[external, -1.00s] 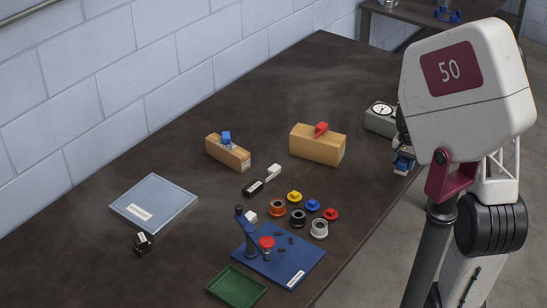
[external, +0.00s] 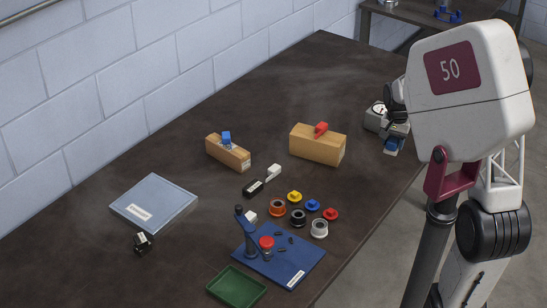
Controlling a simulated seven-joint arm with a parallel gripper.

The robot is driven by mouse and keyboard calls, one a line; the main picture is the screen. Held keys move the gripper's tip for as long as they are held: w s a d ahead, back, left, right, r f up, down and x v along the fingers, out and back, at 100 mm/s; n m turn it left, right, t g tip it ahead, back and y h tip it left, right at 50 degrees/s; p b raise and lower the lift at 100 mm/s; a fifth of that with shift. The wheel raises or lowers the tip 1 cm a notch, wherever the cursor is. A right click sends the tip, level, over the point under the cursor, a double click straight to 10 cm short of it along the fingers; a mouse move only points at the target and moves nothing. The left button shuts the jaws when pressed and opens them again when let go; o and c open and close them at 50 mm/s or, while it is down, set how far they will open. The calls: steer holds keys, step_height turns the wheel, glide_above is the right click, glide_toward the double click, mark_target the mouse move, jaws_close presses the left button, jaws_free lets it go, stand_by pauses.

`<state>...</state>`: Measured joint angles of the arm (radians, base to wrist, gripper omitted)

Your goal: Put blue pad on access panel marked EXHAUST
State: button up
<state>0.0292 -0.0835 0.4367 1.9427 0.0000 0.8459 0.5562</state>
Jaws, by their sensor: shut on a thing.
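A small blue piece with a pale underside, which looks like the blue pad (external: 391,146), is held in my gripper (external: 394,136) near the right edge of the table. My gripper is shut on it, partly hidden behind my white arm housing, and appears to be above the table surface. A flat pale blue-grey panel (external: 165,197) with a white label lies at the left of the table and may be the access panel. Its label is too small to read. My gripper is far to its right.
Wooden blocks (external: 318,146) with blue and red tops stand mid-table. A blue fixture board (external: 283,266), several coloured round parts and a green tray (external: 237,286) occupy the front. Dark table space is clear at the back.

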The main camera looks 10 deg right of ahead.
steer(key=w+a+n, duration=0.2)
steer(key=a+n, duration=0.6)
steer(key=a, duration=2.7)
steer(key=s+a+n, duration=0.3)
steer(key=s+a, duration=0.3)
steer(key=a, duration=0.5)
steer(key=s+a+n, duration=0.2)
steer(key=s+a, duration=0.3)
steer(key=a, duration=0.5)
steer(key=s+a+n, duration=0.3)
steer(key=s+a, duration=0.3)
steer(key=a, duration=0.5)
step_height(320, 180, down, 5)
steer(key=shift+w+d+f, duration=0.1)
steer(key=shift+d, duration=0.05)
glide_above(158, 205)
steer(key=shift+f, duration=0.7)
